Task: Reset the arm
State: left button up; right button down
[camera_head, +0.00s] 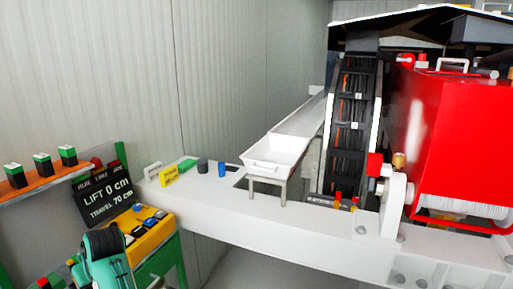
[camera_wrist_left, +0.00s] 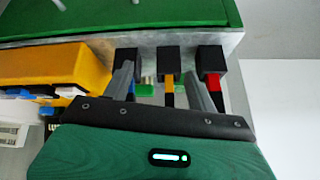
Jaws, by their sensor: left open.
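My left arm, teal with a dark wrist (camera_head: 105,243), comes in at the lower left of the head view, beside the yellow control box (camera_head: 145,232). Its fingertips cannot be made out there. In the left wrist view, my left gripper (camera_wrist_left: 160,75) is open, its two grey fingers apart and pointing at a row of black-capped pegs. The yellow-stemmed peg (camera_wrist_left: 168,65) shows between the fingers, with nothing visibly clamped. The red-stemmed peg (camera_wrist_left: 211,62) is just right of the right finger. Another black cap (camera_wrist_left: 127,54) is behind the left finger. My right gripper is not in view.
A black sign (camera_head: 108,200) reading "LIFT 0 cm, TRAVEL 70 cm" stands behind the control box. An orange shelf (camera_head: 40,180) holds green-and-black blocks. A white bench (camera_head: 300,222) carries a white trough (camera_head: 275,158) and red machine (camera_head: 450,130). A green panel (camera_wrist_left: 120,18) borders the pegs.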

pick_arm(q)
jog(key=s+d+f+m+t, duration=0.1)
jog(key=s+d+f+m, duration=0.15)
jog(key=s+f, duration=0.45)
jog(key=s+d+f+m+h, duration=0.4)
jog(key=s+d, duration=0.4)
jog(key=s, duration=0.4)
jog(key=s+d+f+m+h, duration=0.2)
jog(key=s+d+f+m, duration=0.35)
jog(key=s+d, duration=0.5)
notch_tip(320, 180, down, 28)
jog(key=s+a+m+g, duration=0.1)
jog(key=s, duration=0.1)
jog(key=s+a+f+g, duration=0.1)
jog(key=s+a+f, duration=0.1)
jog(key=s+f, duration=0.7)
jog(key=s+a+f+p, duration=0.1)
jog(key=s+a+f, duration=0.1)
jog(key=s+f, duration=0.8)
jog(key=shift+s+f+g, duration=0.15)
jog(key=shift+f+g, duration=0.25)
jog(key=shift+f, duration=0.5)
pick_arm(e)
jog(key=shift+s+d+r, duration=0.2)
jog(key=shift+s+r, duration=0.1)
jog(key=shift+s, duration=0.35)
